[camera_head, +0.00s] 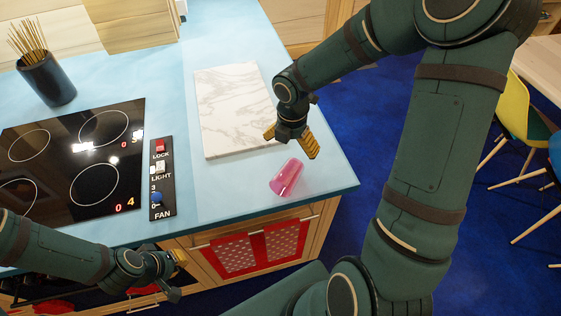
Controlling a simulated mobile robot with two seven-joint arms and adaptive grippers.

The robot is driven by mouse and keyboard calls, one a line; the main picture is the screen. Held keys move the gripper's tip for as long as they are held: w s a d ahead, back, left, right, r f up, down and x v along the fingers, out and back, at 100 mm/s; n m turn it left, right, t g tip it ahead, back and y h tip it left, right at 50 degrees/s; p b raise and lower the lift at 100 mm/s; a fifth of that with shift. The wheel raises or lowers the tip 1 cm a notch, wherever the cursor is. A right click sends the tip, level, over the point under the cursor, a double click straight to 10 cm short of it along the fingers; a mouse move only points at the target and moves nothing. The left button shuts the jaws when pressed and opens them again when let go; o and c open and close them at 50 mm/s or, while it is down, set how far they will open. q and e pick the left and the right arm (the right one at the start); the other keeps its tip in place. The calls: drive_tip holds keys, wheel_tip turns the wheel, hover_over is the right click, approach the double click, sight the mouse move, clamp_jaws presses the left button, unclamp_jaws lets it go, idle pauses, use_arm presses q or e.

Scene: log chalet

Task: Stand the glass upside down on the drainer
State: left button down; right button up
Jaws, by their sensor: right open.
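A pink see-through glass (287,177) is on the pale blue counter, close to its front right corner. It appears slanted in the picture, and I cannot tell surely whether it lies or stands, or which end is its mouth. My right gripper (291,141) is open and empty, fingers pointing down, just above and behind the glass, apart from it. My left gripper (180,275) is low at the counter's front edge, away from the glass; its fingers are too unclear to read. I cannot make out a rack-like drainer in this view.
A white marbled board (228,105) lies behind the glass, partly under my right gripper. A black hob (80,155), a switch panel (161,180) and a dark pot of sticks (47,80) are on the left. The counter ends right of the glass; yellow chair (524,110) beyond.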

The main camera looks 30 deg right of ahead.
sight(290, 169)
drive_tip(key=f, duration=0.2)
drive_tip(key=f+b, duration=0.1)
drive_tip(key=f, duration=0.5)
drive_tip(key=shift+s, duration=0.25)
drive_tip(key=shift+w+a+f+b, duration=0.1)
drive_tip(key=shift+f+b, duration=0.25)
drive_tip(key=shift+f, duration=1.1)
drive_tip(key=shift+w+a+f+b, duration=0.1)
drive_tip(key=shift+f+b, duration=0.25)
drive_tip(key=shift+f, duration=1.05)
drive_tip(key=c, duration=1.3)
